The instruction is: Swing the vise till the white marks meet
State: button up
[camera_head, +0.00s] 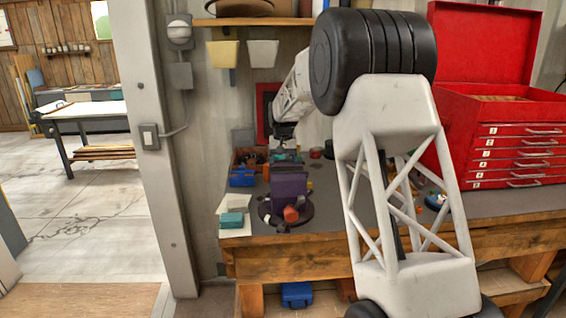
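The vise (289,187) is a purple block on a dark round base (303,214) near the left end of the workbench. An orange-red part (291,214) sticks out at its front. Small whitish patches show on the base's front left rim, but they are too small to tell whether they are the marks or whether they meet. My gripper (284,138) is dark and small in view, above and behind the vise, and seems apart from it. Its fingers are too small to tell open from shut. My arm hides the bench to the right of the vise.
The wooden workbench (300,261) has a dark top. A blue bin (242,177) stands behind left of the vise. A teal object (232,218) lies on pale sheets to its left. A red tool chest (520,155) stands at right. A shelf (250,22) hangs above.

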jog(key=shift+a, duration=0.1)
jog(key=shift+s+a+n, duration=0.15)
jog(key=shift+a+n, duration=1.05)
jog(key=shift+a, duration=0.05)
jog(key=s+a+n, duration=0.3)
jog(key=a+n, duration=0.3)
jog(key=shift+s+n, duration=0.15)
jog(key=shift+n, duration=0.15)
jog(key=o, duration=1.2)
jog(key=shift+o, duration=0.2)
notch_tip(320, 180, up, 8)
